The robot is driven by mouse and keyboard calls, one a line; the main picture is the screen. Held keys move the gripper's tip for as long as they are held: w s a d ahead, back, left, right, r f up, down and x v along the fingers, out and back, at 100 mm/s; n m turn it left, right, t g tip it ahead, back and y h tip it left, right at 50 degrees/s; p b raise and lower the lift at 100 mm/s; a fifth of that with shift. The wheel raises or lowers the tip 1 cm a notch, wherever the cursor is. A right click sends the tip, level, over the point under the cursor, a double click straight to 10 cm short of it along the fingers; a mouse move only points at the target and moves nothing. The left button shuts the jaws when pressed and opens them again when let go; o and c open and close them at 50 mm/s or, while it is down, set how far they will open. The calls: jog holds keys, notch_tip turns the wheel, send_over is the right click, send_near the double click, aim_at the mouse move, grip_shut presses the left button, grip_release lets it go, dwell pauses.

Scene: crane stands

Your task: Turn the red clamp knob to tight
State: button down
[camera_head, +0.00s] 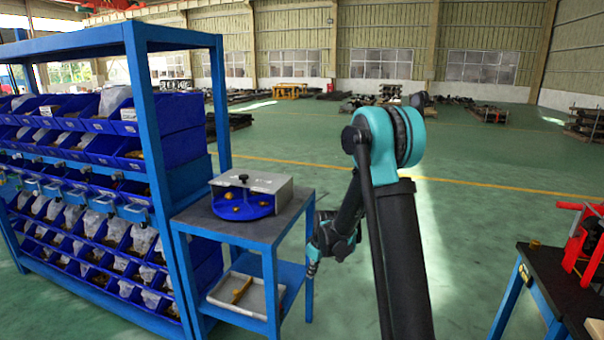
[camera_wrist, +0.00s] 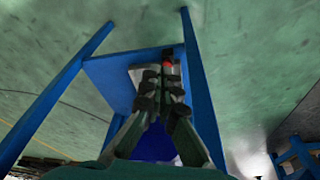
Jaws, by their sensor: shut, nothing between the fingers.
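A small red spot, which looks like the red clamp knob (camera_wrist: 168,65), shows right at my fingertips in the wrist view. It is partly hidden by the fingers, and I cannot tell whether they touch it or which way it is turned. In the head view I see no red knob on the blue stand (camera_head: 240,229). In the head view my gripper (camera_head: 312,268) hangs low beside the stand's right side.
The stand carries a grey box (camera_head: 268,186) with a black knob and a blue half-round tray (camera_head: 225,209). A pale tray (camera_head: 230,305) lies on its lower shelf. A blue bin rack (camera_head: 135,90) stands left. A red device (camera_head: 582,245) sits on the right bench.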

jog(key=w+a+f+n, duration=0.1)
jog(key=w+a+f, duration=0.1)
jog(key=f, duration=0.5)
jog(key=w+a+f+n, duration=0.2)
jog(key=a+f, duration=0.2)
jog(key=f, duration=0.4)
jog(key=w+a+f+n+g, duration=0.1)
jog(key=w+a+f, duration=0.1)
jog(key=a+f, duration=0.2)
jog(key=shift+w+f+n+y, duration=0.3)
jog(key=shift+f, duration=1.5)
jog(key=shift+a, duration=0.3)
jog(key=shift+s+a, duration=0.1)
jog(key=shift+s, duration=0.05)
notch_tip(320, 180, up, 6)
jog(key=shift+d, duration=0.45)
jog(key=shift+s, duration=0.1)
